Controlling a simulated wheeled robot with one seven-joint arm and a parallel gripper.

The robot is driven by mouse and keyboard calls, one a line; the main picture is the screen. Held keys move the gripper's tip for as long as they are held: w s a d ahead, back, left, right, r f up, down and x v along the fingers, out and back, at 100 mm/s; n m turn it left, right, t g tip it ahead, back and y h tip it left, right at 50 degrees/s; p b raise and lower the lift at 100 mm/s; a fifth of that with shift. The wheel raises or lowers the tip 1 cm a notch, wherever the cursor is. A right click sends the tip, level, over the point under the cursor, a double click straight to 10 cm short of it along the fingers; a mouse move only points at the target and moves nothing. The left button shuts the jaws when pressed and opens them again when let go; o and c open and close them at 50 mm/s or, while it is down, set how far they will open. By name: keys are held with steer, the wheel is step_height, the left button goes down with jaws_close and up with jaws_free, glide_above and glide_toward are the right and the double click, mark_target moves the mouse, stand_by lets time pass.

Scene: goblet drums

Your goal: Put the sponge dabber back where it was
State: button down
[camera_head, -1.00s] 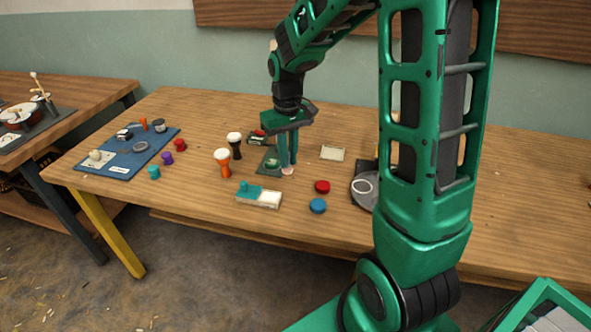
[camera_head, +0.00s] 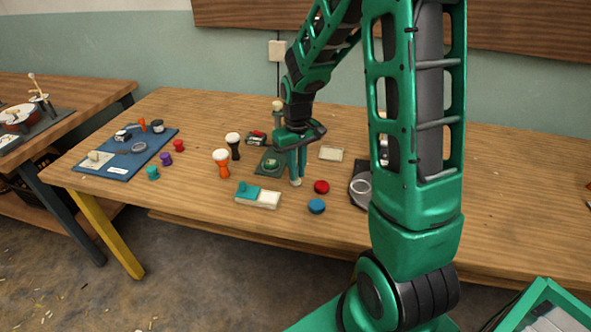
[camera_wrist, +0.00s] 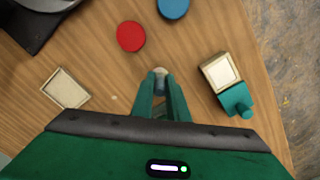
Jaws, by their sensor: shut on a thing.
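My gripper (camera_head: 296,179) points down over the middle of the table, and it also shows in the wrist view (camera_wrist: 161,86). It is shut on a small pale piece, which I take to be the sponge dabber (camera_wrist: 159,95). Its pale end (camera_head: 296,183) shows at the fingertips in the head view. The fingers hide most of it, and I cannot tell whether it touches the table. A dark green mat (camera_head: 262,171) with a round green item lies just left of the fingers.
A red disc (camera_head: 321,187) and a blue disc (camera_head: 317,206) lie right of the gripper. A teal-and-white box (camera_head: 266,201) is at front left. A cream tray (camera_head: 331,154) lies behind to the right. Goblet drums (camera_head: 221,163) stand left. A dark tray (camera_head: 361,190) lies farther right.

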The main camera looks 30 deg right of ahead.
steer(key=c, duration=1.7)
jaws_free()
steer(key=shift+f, duration=0.1)
step_height(320, 180, up, 12)
steer(key=shift+s+d+r+m, duration=0.2)
steer(key=shift+s+d+m, duration=0.6)
steer(key=shift+s, duration=3.8)
steer(key=shift+s+d+r+m, duration=0.3)
steer(key=shift+s+m, duration=1.05)
steer(key=shift+s, duration=3.3)
steer(key=shift+s+d+r+m, duration=0.1)
steer(key=shift+s+d+m, duration=0.75)
steer(key=shift+s, duration=3.75)
steer(key=shift+a, duration=0.25)
